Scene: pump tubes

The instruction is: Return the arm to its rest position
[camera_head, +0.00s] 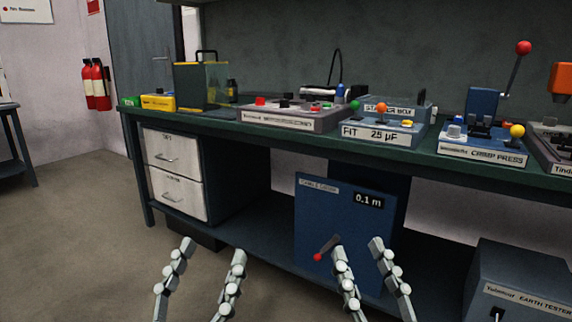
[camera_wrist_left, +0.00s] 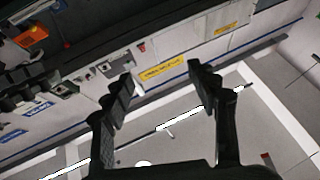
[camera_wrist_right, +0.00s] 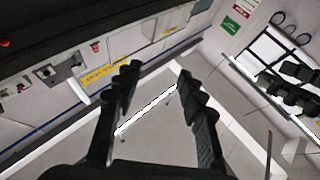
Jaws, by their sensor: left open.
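My left gripper (camera_head: 212,250) shows at the bottom of the head view, left of centre. Its two fingers are spread apart with nothing between them. The left wrist view shows the same open, empty fingers (camera_wrist_left: 165,90). My right gripper (camera_head: 357,252) is at the bottom of the head view, right of centre, in front of the blue cabinet marked 0.1 m. Its fingers are apart and empty, as they also are in the right wrist view (camera_wrist_right: 158,75). Both grippers appear lower in the picture than the bench top and touch nothing that I can see.
A long green bench (camera_head: 420,160) runs across the view, carrying several boxes, including a crimp press (camera_head: 482,146). Below it are white drawers (camera_head: 176,172), a blue cabinet (camera_head: 310,240) with a red-knobbed lever and an earth tester (camera_head: 520,285). Open floor (camera_head: 80,250) lies at left.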

